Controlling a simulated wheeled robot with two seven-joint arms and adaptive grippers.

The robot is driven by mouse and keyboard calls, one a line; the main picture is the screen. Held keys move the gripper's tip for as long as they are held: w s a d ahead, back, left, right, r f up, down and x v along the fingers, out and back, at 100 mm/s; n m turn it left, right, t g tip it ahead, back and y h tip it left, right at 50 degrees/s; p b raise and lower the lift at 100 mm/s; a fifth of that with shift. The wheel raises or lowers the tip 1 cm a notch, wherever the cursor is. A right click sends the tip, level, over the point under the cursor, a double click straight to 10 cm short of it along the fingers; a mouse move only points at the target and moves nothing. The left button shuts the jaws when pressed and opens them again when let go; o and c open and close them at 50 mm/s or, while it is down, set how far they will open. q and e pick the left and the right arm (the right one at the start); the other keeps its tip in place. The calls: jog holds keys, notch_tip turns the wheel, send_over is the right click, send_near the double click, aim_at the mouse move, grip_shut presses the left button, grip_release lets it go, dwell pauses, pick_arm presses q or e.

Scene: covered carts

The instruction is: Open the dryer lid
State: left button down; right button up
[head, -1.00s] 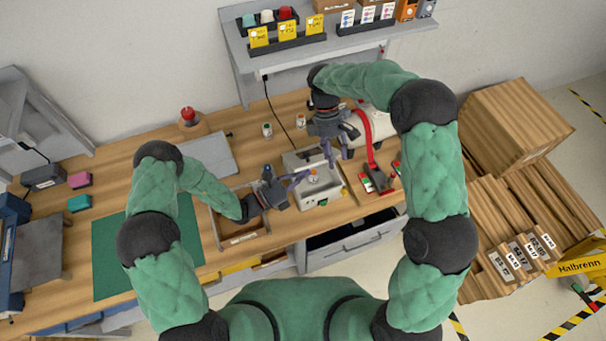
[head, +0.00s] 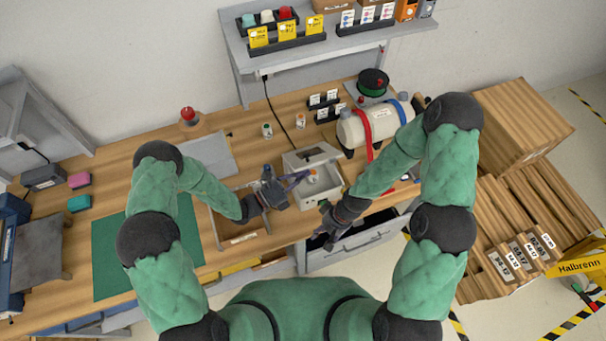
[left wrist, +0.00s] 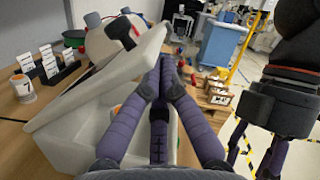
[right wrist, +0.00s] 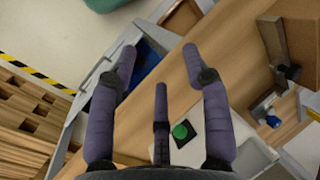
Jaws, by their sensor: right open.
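The dryer (head: 322,188) is a small white box on the wooden bench, with a green button (right wrist: 180,131) seen in the right wrist view. Its lid (head: 312,154) stands tilted up at the back; in the left wrist view the lid (left wrist: 95,80) slopes up beside my fingers. A small orange-topped item (head: 313,173) shows inside the box. My left gripper (head: 303,176) is over the dryer's left side, its fingers drawn together (left wrist: 160,80), with nothing clear between them. Contact with the lid cannot be told. My right gripper (head: 325,212) is open and empty near the dryer's front right corner.
A wooden tray (head: 240,238) lies left of the dryer. A white tank with red and blue straps (head: 368,127) stands behind right. An open drawer (head: 350,247) juts out below the bench front. Small labelled jars (head: 300,121) stand behind the dryer.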

pick_arm(q)
jog(key=shift+w+a+r+n+p, duration=0.1)
jog(key=shift+w+r+n+p, duration=0.2)
jog(key=shift+r, duration=0.2)
jog(key=w+r+n+p, duration=0.1)
jog(key=w+a+r+n+y+p, duration=0.1)
jog(key=w+r+n, duration=0.1)
jog(key=w+r+n+t+p, duration=0.1)
jog(key=r+n, duration=0.1)
jog(key=shift+w+a+p, duration=0.25)
jog(key=shift+w+p, duration=0.05)
jog(key=shift+w, duration=0.05)
jog(key=w+a+r+n+y, duration=0.2)
jog(key=w+n, duration=0.4)
jog(key=w, duration=0.4)
jog(key=shift+w+a+r+b, duration=0.15)
jog(key=shift+a+r+b, duration=0.15)
jog(key=shift+a, duration=0.4)
pick_arm(e)
jog(key=shift+s+d+r+m+t, duration=0.25)
jog(key=shift+s+r+m, duration=0.2)
jog(key=shift+s+m, duration=0.25)
jog(key=shift+s+d+r+m+t, duration=0.15)
jog(key=shift+s+r+m+t, duration=0.2)
jog(key=shift+s+r+m, duration=0.25)
jog(key=shift+s+d+r+m+t, duration=0.2)
jog(key=shift+s+r+m+t, duration=0.15)
jog(key=shift+s+m, duration=0.45)
pick_arm(q)
jog(key=shift+a, duration=0.1)
